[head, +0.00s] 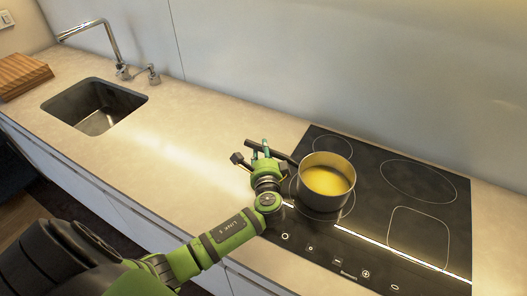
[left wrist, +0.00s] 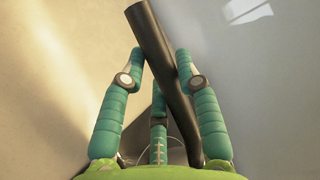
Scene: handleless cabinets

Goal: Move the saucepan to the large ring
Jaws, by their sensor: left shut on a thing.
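The saucepan (head: 326,181), yellowish inside with a dark handle (head: 270,151), sits upright on the left part of the black cooktop. It covers much of the front-left ring and overlaps the view of the back-left ring. The large ring (head: 418,181) is the wide oval outline at the back right of the cooktop, with nothing on it. My left gripper (head: 259,157) is shut on the handle, left of the pan. In the left wrist view, the black handle (left wrist: 166,75) runs slanted between the teal fingers (left wrist: 160,75). My right gripper is not in view.
The cooktop (head: 375,205) also has a rounded-square zone (head: 418,236) at the front right, which is empty. A wall stands behind the counter. A sink (head: 97,108), a tap (head: 108,45) and a wooden board (head: 22,75) are far left. The counter between is clear.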

